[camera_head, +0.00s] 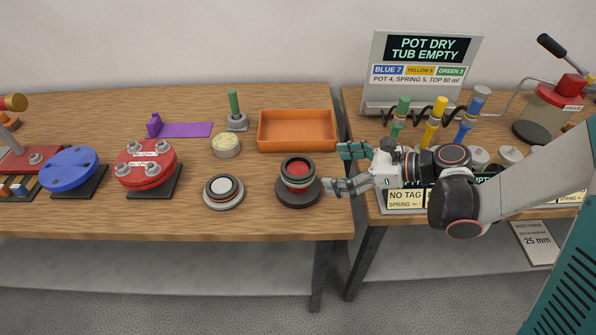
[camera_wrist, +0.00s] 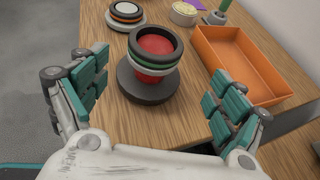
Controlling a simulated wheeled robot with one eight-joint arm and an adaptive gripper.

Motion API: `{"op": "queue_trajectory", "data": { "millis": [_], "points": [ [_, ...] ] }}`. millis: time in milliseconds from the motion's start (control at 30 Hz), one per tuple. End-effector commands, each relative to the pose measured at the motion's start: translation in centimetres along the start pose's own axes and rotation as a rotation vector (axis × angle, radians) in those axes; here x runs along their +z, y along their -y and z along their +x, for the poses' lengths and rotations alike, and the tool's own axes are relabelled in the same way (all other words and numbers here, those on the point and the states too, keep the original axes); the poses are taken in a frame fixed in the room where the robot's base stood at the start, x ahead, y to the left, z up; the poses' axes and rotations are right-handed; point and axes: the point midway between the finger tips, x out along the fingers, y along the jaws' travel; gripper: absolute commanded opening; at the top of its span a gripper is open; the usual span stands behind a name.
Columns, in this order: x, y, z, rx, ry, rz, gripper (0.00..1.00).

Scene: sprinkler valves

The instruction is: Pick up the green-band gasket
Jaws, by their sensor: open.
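A green band (camera_wrist: 154,67) shows on a stack of dark and pale rings around a red post in the wrist view. I take it for the green-band gasket. The stack stands on a round dark base (camera_wrist: 140,91), which also shows near the front right of the left table in the head view (camera_head: 298,201). My gripper (camera_head: 341,169) is open and empty, just right of the stack. In the wrist view, the fingers of my gripper (camera_wrist: 160,75) are spread wide, with the stack between and beyond them.
A second ring stack (camera_head: 223,191) with a white top stands to the left. An orange tray (camera_head: 297,147) lies behind the gasket stack. A pale round tin (camera_head: 226,147) and a green-handled tool (camera_head: 235,110) stand further back. A gap separates the two tables.

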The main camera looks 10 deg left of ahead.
Motion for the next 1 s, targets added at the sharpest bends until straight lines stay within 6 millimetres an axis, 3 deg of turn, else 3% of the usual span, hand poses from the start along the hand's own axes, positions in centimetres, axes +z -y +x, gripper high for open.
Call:
{"op": "queue_trajectory", "data": {
  "millis": [267,600,867,900,1000],
  "points": [
    [-0.1,-0.2,2.1,0.002,-0.001,-0.001,0.90],
    [0.0,-0.8,6.3,0.000,-0.001,-0.002,0.90],
    [0.1,-0.8,6.6,0.000,-0.001,-0.001,0.90],
    [0.1,-0.8,6.6,0.000,-0.001,-0.001,0.87],
    [0.1,-0.8,6.6,-0.001,-0.001,-0.001,0.65]
  ]
}}
